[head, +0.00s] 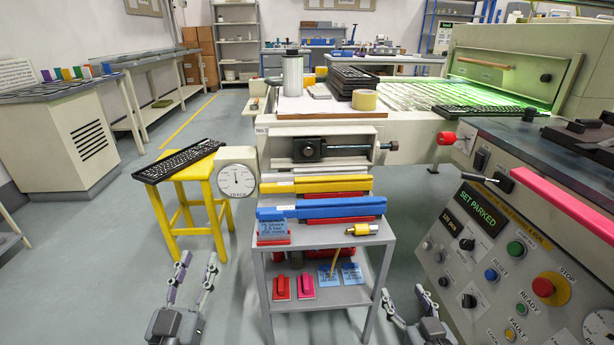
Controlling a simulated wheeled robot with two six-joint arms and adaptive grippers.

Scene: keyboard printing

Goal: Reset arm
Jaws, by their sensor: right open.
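My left gripper (194,272) is at the bottom left of the head view. Its two fingers stand apart with bare floor between them, and it holds nothing. It is left of the grey cart and in front of the yellow stool. My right gripper (404,300) is at the bottom, between the grey cart and the control panel. Its fingers are spread and nothing shows between them. Both grippers are apart from the things around them.
A grey cart (318,297) carries blue and yellow bars. A black keyboard (180,160) lies on the yellow stool (188,197). The printing machine (410,118) stands behind the cart. A control panel (490,262) with buttons fills the right. Open floor (100,260) lies to the left.

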